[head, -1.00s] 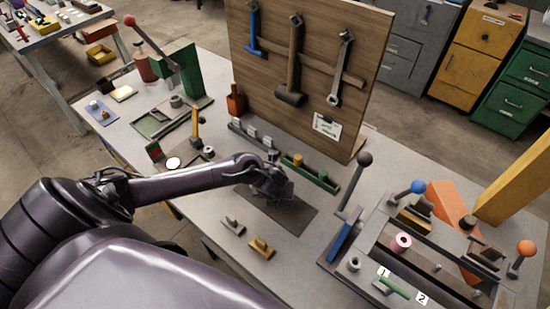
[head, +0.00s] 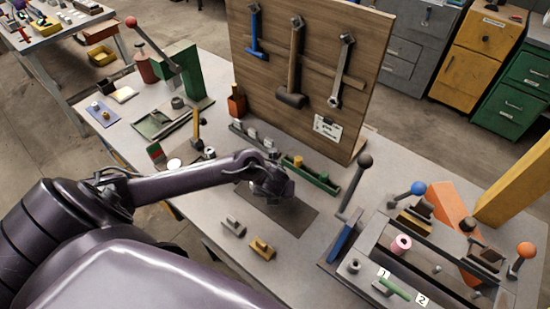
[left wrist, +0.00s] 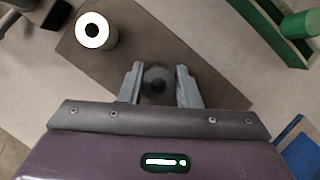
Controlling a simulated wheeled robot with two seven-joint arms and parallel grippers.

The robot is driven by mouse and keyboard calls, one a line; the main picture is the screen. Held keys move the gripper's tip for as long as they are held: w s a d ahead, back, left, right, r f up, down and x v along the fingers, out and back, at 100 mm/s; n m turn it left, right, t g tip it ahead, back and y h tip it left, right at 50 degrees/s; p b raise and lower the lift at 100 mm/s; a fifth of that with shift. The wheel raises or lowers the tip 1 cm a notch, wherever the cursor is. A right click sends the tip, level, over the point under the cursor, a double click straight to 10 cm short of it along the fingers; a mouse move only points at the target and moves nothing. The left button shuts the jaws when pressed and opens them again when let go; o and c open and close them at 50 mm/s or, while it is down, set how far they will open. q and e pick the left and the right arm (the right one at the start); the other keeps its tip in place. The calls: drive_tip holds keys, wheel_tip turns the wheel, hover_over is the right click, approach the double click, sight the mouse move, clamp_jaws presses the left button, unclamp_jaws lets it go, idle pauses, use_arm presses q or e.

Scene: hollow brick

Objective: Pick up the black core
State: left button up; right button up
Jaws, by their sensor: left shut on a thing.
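The black core (left wrist: 157,82) shows in the left wrist view as a dark round piece with a darker centre, seen end-on. It sits between the two grey fingers of my left gripper (left wrist: 159,86), which is shut on it. In the head view my left gripper (head: 272,187) is over the dark mat (head: 292,216), and the core cannot be made out there. My right gripper is not in view.
A white ring-shaped piece (left wrist: 92,31) stands near the mat's edge in the left wrist view. A green tray (head: 322,179) lies beyond the mat, below the wooden tool board (head: 275,100). A grey block (head: 233,227) and a yellow block (head: 262,249) lie in front. A lever fixture (head: 345,235) stands to the right.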

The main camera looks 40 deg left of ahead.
use_arm(q)
wheel_tip(320, 180, up, 19)
drive_tip(key=p, duration=0.4)
drive_tip(key=shift+f+p, duration=0.2)
drive_tip(key=shift+p, duration=0.15)
